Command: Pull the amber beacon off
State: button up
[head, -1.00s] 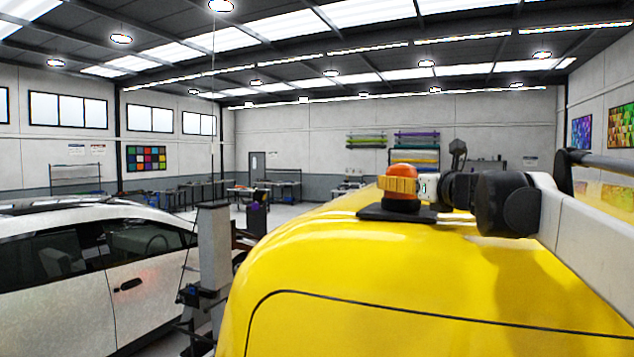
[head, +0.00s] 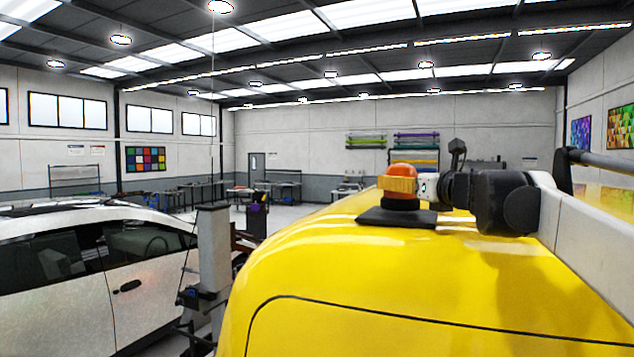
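The amber beacon (head: 403,168) stands upright on the yellow vehicle roof (head: 390,262). Its orange dome shows above my gripper, and a dark lower part shows below. A flat black pad (head: 397,217) lies under it on the roof. My gripper (head: 397,185) reaches in from the right, level with the beacon's middle. One golden-yellow finger crosses the near side of the beacon. The far finger is hidden behind the beacon, so I cannot tell whether the fingers grip it.
Workbenches line the back wall. The air above the beacon is clear.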

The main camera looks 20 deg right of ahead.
jog(key=shift+r, duration=0.15)
jog(key=shift+r+p, duration=2.6)
jog(key=shift+r, duration=0.8)
jog(key=shift+f, duration=0.1)
